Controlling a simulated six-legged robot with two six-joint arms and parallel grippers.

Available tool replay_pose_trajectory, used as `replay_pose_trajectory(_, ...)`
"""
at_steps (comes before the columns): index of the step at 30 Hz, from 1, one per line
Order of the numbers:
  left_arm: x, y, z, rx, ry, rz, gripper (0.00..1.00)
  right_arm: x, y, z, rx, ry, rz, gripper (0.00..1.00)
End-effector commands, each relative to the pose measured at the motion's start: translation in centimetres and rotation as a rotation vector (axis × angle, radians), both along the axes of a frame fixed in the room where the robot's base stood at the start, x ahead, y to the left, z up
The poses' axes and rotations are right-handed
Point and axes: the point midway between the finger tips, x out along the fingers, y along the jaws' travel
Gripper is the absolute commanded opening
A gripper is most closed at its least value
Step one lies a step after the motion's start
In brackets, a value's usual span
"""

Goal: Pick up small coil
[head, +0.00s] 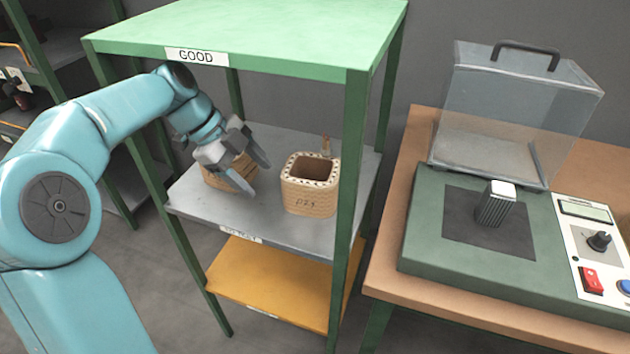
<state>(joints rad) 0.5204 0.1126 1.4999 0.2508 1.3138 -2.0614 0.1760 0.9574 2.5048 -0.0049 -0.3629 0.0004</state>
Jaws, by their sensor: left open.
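My left gripper (245,172) is open on the grey middle shelf of the green rack, with its fingers in front of and partly over a tan coil (216,180). That coil is partly hidden by the gripper, and I cannot tell whether the fingers touch it. Which coil is smaller is hard to tell because of the hiding. My right gripper is not in view.
The green rack's top (270,35) carries a "GOOD" label and overhangs the grey shelf (262,222). A green post (348,200) stands at its front right. A yellow shelf (270,285) lies below. On the right, a wooden table (384,270) holds a green tester (425,240) with its clear lid raised.

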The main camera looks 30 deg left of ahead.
Motion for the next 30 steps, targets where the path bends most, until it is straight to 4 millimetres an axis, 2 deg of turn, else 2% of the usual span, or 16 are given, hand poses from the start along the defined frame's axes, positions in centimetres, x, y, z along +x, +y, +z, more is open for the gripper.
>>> replay_pose_trajectory(3, 1.6, -2.5, 0.0, -0.001, -0.001, -0.006, 0.62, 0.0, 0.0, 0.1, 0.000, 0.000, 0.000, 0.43)
replay_pose_trajectory(7, 2.8, -4.2, 0.0, -0.001, 0.001, -0.004, 0.62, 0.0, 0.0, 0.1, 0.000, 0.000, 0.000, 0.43)
replay_pose_trajectory(14, 4.1, -5.8, 0.0, -0.001, 0.001, -0.003, 0.62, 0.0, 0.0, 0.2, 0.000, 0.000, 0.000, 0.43)
replay_pose_trajectory(21, 5.5, -7.6, -3.6, -0.002, 0.004, -0.001, 0.62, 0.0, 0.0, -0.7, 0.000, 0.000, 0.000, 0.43)
replay_pose_trajectory(30, 5.9, -7.9, -4.3, -0.001, 0.000, 0.001, 0.62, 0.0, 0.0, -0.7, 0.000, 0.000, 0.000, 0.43)
